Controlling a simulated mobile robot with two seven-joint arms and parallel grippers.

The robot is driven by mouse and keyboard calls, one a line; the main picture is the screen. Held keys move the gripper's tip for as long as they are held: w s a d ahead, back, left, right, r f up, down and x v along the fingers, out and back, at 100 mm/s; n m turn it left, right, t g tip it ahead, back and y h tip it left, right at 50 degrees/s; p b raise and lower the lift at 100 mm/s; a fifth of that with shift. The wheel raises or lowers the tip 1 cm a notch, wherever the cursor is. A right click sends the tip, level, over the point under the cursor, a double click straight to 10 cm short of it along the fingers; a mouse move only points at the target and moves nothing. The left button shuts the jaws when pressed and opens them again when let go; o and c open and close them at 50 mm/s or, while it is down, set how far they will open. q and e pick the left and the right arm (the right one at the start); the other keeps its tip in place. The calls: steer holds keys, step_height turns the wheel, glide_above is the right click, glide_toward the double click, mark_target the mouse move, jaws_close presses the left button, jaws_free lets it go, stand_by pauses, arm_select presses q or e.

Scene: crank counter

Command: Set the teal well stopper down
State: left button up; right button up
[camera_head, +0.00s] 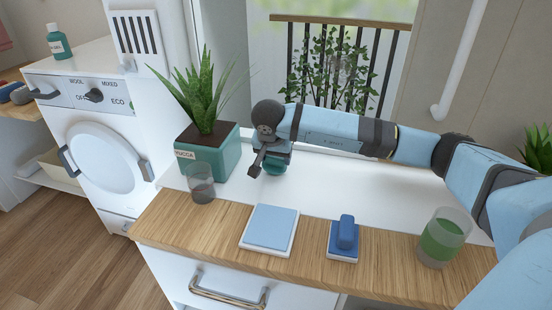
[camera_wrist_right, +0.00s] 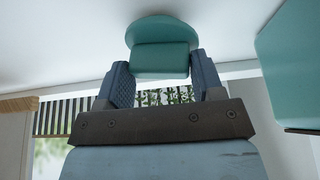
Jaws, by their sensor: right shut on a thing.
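My right gripper (camera_head: 262,163) reaches in from the right and hangs low over the white counter top (camera_head: 350,190), just right of the planter. It is shut on the teal well stopper (camera_head: 276,166), which is partly hidden by the fingers in the head view. In the right wrist view the stopper (camera_wrist_right: 162,45) shows a block grip between the two fingers (camera_wrist_right: 160,78) and a wider rounded disc beyond it, towards the white surface. I cannot tell whether the disc touches the surface. My left gripper is not in view.
A teal planter (camera_head: 222,160) with a yucca stands close left of the gripper. Along the wooden front edge are a dark glass (camera_head: 201,188), a light blue pad (camera_head: 271,229), a blue-handled block (camera_head: 345,237) and a green-filled glass (camera_head: 441,238). The white top behind the pads is clear.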

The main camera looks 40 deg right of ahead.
steer(key=shift+d+f, duration=0.15)
steer(key=shift+f, duration=0.4)
steer(key=shift+c, duration=0.4)
steer(key=c, duration=0.3)
steer(key=o, duration=1.6)
steer(key=shift+w, duration=0.1)
arm_select(q)
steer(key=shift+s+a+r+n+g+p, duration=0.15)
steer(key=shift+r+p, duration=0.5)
steer(key=shift+p, duration=1.15)
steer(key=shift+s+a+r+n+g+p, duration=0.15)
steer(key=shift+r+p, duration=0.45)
steer(key=shift+p, duration=1.15)
arm_select(e)
steer(key=shift+v, duration=6.05)
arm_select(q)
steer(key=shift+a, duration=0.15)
